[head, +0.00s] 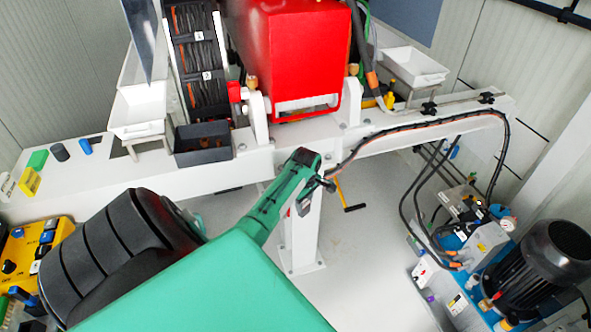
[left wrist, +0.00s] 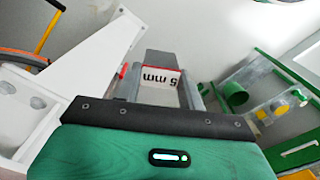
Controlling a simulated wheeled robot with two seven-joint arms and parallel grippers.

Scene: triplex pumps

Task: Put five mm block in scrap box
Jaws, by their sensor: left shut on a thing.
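My left gripper (head: 319,184) is in front of the white beam, near the middle of the head view. In the left wrist view it (left wrist: 161,88) is shut on a grey block (left wrist: 161,58) with a white label reading "5 mm". The block is hard to make out in the head view. A dark open box (head: 203,146) is on the beam, left of and farther back than the gripper; no label shows whether it is the scrap box. My right gripper is not in view.
White bins (head: 137,118) stand beside the dark box. A red machine (head: 290,50) rises behind the gripper. A black cable (head: 420,127) hangs at the right.

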